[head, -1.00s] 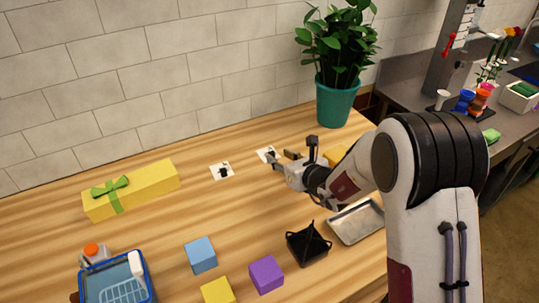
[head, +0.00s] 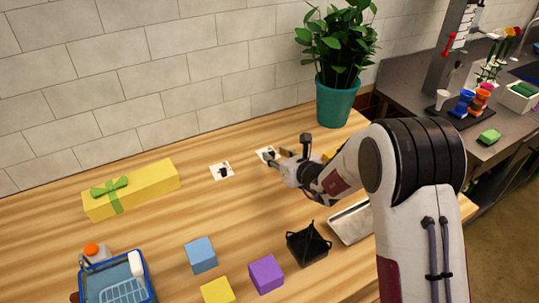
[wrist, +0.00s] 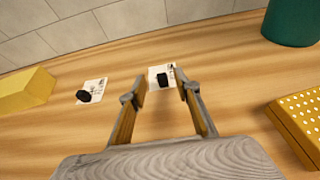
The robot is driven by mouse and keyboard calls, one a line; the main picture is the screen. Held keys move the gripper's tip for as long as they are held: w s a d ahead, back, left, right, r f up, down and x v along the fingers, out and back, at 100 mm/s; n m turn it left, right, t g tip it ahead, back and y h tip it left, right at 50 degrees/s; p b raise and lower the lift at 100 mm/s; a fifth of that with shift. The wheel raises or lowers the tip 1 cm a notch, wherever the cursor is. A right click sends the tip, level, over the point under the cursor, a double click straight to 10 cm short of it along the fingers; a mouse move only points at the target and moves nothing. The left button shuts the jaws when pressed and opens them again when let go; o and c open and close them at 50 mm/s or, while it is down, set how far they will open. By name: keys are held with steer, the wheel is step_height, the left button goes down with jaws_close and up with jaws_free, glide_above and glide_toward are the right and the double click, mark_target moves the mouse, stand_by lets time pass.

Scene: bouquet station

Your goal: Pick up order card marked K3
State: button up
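Two small white cards with black marks lie near the wall. The left card (head: 222,170) lies apart from my gripper; it also shows in the wrist view (wrist: 92,90). The right card (head: 265,153) is just beyond my gripper's fingertips in the head view. In the wrist view the right card (wrist: 162,76) lies between and slightly ahead of the fingertips, with a dark object or mark on it. The print is too small to tell which is K3. My gripper (head: 276,160) is open and empty; its two fingers (wrist: 160,92) stand apart in the wrist view.
A yellow gift box (head: 132,190) with a green bow lies left. A plant in a teal pot (head: 338,100) stands back right. A yellow dotted block (wrist: 300,118) is right of my gripper. Blue (head: 201,255) and purple (head: 266,274) cubes, a black holder (head: 308,243) and a metal tray (head: 350,222) are nearer.

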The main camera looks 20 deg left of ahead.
mark_target(272, 153)
steer(key=shift+x, duration=2.4)
steer(key=shift+d, duration=0.15)
jaws_close()
